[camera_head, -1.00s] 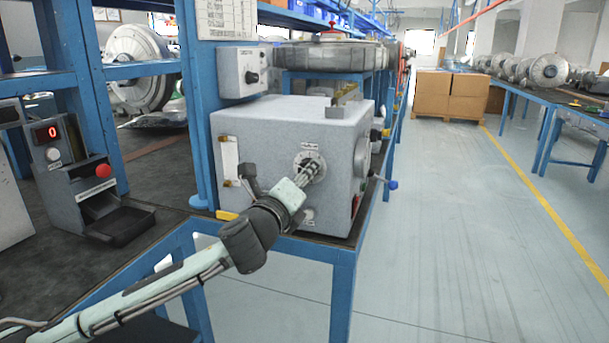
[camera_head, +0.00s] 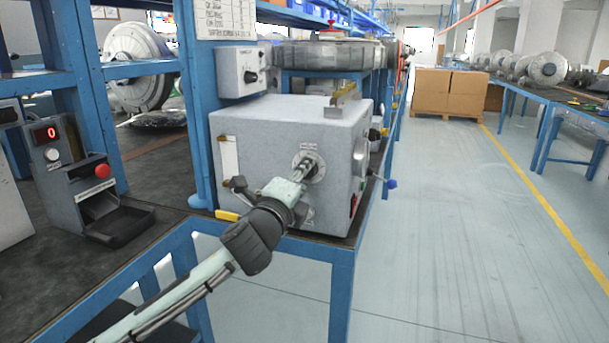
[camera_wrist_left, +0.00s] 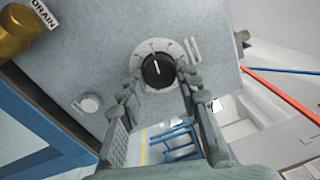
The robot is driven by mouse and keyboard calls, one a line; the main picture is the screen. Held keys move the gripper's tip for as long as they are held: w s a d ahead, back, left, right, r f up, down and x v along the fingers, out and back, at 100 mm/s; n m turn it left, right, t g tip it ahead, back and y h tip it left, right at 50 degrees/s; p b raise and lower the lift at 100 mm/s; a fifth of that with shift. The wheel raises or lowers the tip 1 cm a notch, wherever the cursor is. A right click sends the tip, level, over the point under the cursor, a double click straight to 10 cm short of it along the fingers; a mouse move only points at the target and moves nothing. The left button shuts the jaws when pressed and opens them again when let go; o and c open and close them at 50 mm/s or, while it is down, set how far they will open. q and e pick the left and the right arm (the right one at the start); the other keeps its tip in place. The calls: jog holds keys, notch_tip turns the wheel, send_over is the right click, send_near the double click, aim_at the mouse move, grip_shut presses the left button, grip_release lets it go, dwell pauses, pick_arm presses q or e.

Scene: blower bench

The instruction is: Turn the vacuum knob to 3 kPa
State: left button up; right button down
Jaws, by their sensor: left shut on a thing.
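The vacuum knob (camera_wrist_left: 158,70) is black with a white pointer line, on a pale round dial (camera_wrist_left: 147,48) on the front of a grey box (camera_head: 245,140). In the wrist view the pointer points toward the dial's upper side; the scale is too small to read. My left gripper (camera_head: 307,168) reaches the dial from the lower left. Its two fingers stand on either side of the knob in the wrist view (camera_wrist_left: 162,78), shut on it. In the head view the fingers hide most of the knob. My right gripper is not in view.
A brass fitting (camera_wrist_left: 18,30) marked DRAIN and a small round grey knob (camera_wrist_left: 90,103) are on the box. A blue-tipped lever (camera_head: 391,184) sticks out at right. A smaller control box (camera_head: 240,72) hangs above. The aisle floor (camera_head: 450,220) at right is clear.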

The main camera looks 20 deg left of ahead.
pick_arm(q)
jog(key=o, duration=1.2)
jog(key=shift+c, duration=0.2)
jog(key=s, duration=1.2)
jog(key=shift+a+f, duration=0.3)
jog(key=shift+f, duration=0.1)
